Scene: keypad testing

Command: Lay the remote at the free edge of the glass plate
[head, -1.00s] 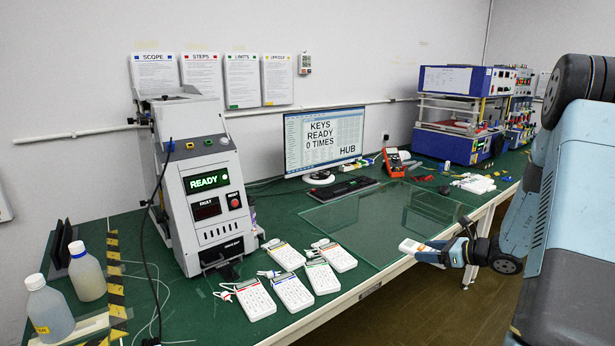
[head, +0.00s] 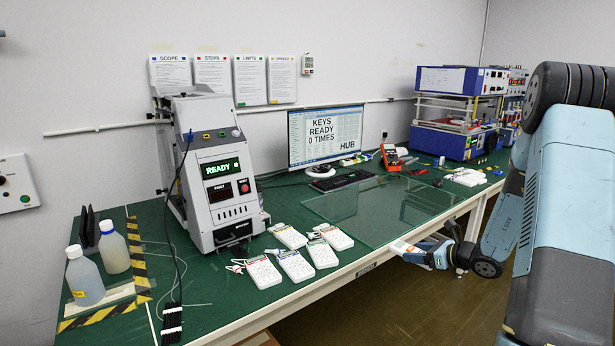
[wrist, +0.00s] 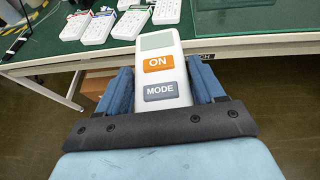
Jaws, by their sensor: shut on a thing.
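A white remote (wrist: 161,105) with a grey-green screen, an orange ON key and a grey MODE key is between the blue fingers of my gripper (wrist: 160,85) in the wrist view. My gripper is shut on it. In the head view the remote (head: 402,248) sticks out leftward from my gripper (head: 415,252), at the bench's front edge. The clear glass plate (head: 345,212) lies flat on the green bench, just beyond and left of the remote. I cannot tell whether the remote touches the plate.
Several white keypads (head: 297,265) with cables lie left of the plate. The grey test machine (head: 222,180) stands behind them. A monitor (head: 325,137) and a black keyboard (head: 342,181) are behind the plate.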

